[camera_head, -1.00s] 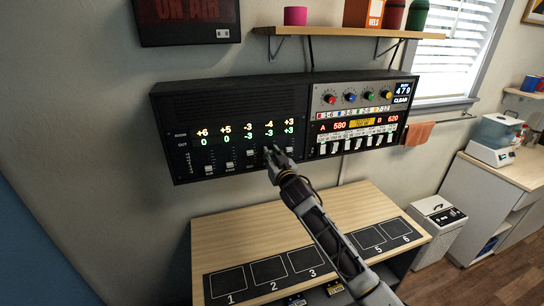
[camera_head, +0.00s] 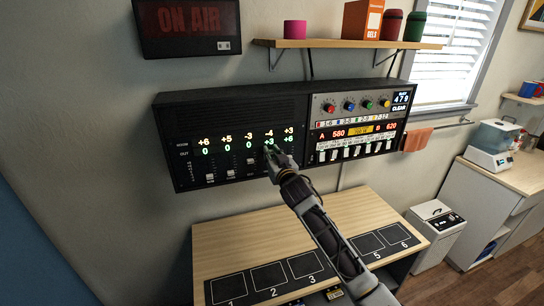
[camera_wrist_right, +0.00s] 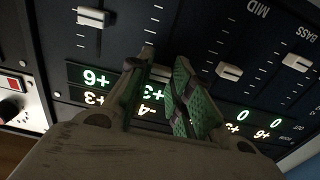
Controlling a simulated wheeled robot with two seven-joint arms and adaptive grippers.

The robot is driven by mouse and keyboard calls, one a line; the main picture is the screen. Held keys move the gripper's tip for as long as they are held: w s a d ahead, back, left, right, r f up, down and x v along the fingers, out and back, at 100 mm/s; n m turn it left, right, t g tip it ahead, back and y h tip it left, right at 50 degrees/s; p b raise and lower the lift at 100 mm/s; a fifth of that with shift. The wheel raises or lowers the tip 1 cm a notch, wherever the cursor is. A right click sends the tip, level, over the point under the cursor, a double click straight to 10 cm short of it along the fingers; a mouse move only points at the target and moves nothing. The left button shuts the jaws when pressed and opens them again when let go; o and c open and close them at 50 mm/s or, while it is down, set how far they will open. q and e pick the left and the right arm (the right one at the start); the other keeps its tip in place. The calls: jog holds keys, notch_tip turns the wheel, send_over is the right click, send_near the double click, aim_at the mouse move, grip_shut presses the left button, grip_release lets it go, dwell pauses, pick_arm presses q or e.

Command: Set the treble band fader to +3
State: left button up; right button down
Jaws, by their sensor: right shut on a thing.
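The fader panel (camera_head: 182,136) is the left part of the black wall unit, with five columns of readouts over faders. The green OUT row (camera_head: 205,151) reads 0, 0, 0, +3, +6 from left to right. My right gripper (camera_head: 273,152) is at the fourth column. In the right wrist view its green-padded fingers (camera_wrist_right: 160,95) are shut on that column's fader cap (camera_wrist_right: 160,72), beside a +3 readout (camera_wrist_right: 153,91). That fader's name label is not visible. A MID label (camera_wrist_right: 257,9) shows by the neighbouring fader (camera_wrist_right: 228,71). My left gripper is not in view.
Another fader (camera_wrist_right: 93,16) stands close on the other side of the fingers. The unit's right part (camera_head: 360,120) carries coloured knobs and white switches. A wooden table (camera_head: 260,236) with a numbered black mat (camera_head: 214,285) is below. A shelf (camera_head: 345,44) is above.

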jog(key=shift+r, duration=0.3)
jog(key=c, duration=1.7)
grip_release()
jog(key=o, duration=0.4)
jog(key=shift+f, duration=0.1)
jog(key=shift+s, duration=0.1)
jog(key=shift+v, duration=5.95)
jog(key=shift+f, duration=0.1)
